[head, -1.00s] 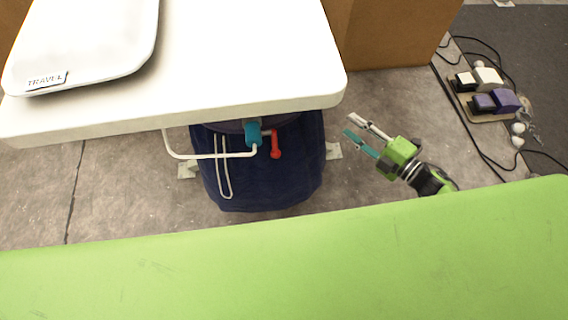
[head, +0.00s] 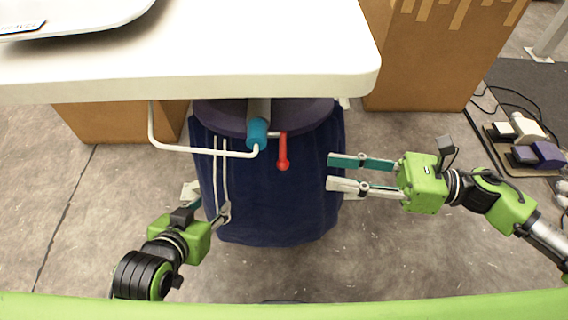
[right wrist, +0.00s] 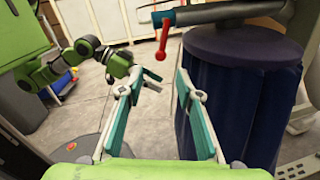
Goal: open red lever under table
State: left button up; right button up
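The red lever (head: 283,152) hangs down beside a teal pipe fitting (head: 257,134) under the front edge of the white table. It also shows in the right wrist view (right wrist: 162,38), pointing down from the grey pipe. My right gripper (head: 330,171) is open and empty, to the right of the lever and apart from it, its fingers pointing left. My left gripper (head: 212,208) is lower left of the lever, near the white cord loops; its fingers are partly hard to make out. In the right wrist view, the right fingers (right wrist: 155,80) are spread below the lever.
The white table (head: 250,85) overhangs the lever. A blue fabric-covered drum (head: 270,205) stands under it. A white bent rod (head: 200,151) runs left of the fitting. Cardboard boxes (head: 425,70) stand behind. Power strips and cables (head: 525,140) lie at the right.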

aim_at(283, 164)
pick_arm(q)
jog(key=shift+s+a+f+g, duration=0.2)
jog(key=shift+s+f+g, duration=0.15)
jog(key=shift+s+f, duration=0.15)
jog(key=shift+s+a+f+g, duration=0.2)
jog(key=shift+s+f+g, duration=0.2)
jog(key=shift+s, duration=0.15)
pick_arm(e)
jog(key=shift+w+a, duration=0.35)
jog(key=shift+a, duration=1.45)
jog(key=shift+w+a, duration=0.3)
jog(key=shift+a, duration=1.5)
jog(key=shift+w+a, duration=0.35)
jog(key=shift+a, duration=1.45)
grip_shut()
